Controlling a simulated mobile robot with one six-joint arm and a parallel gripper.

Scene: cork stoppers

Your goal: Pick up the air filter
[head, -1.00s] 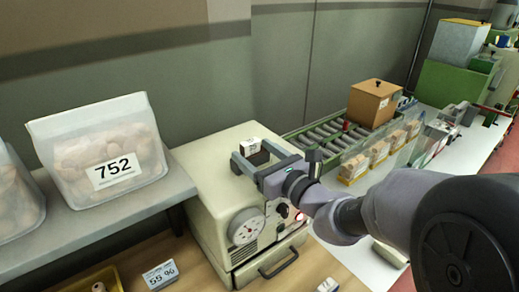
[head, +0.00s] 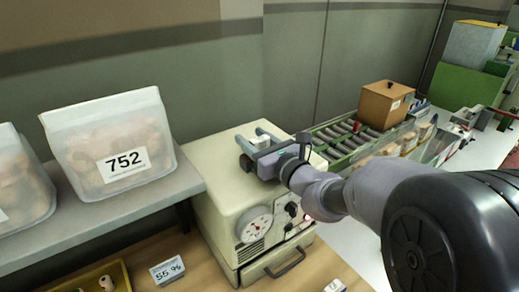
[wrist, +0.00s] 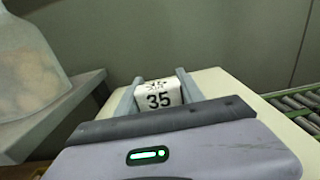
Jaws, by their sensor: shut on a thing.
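A small white block with a black "35" and a dark symbol (wrist: 158,95) shows between the two grey fingers in the wrist view. I take it to be the air filter, but its label does not name it. My gripper (wrist: 158,88) is shut on it. In the head view my gripper (head: 257,145) is over the top of the cream machine (head: 215,160). I cannot tell whether the block touches the machine top.
A bag marked 752 (head: 108,150) stands on the grey shelf (head: 90,215) at left. A roller conveyor (head: 338,135) and a brown box (head: 386,104) are at right.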

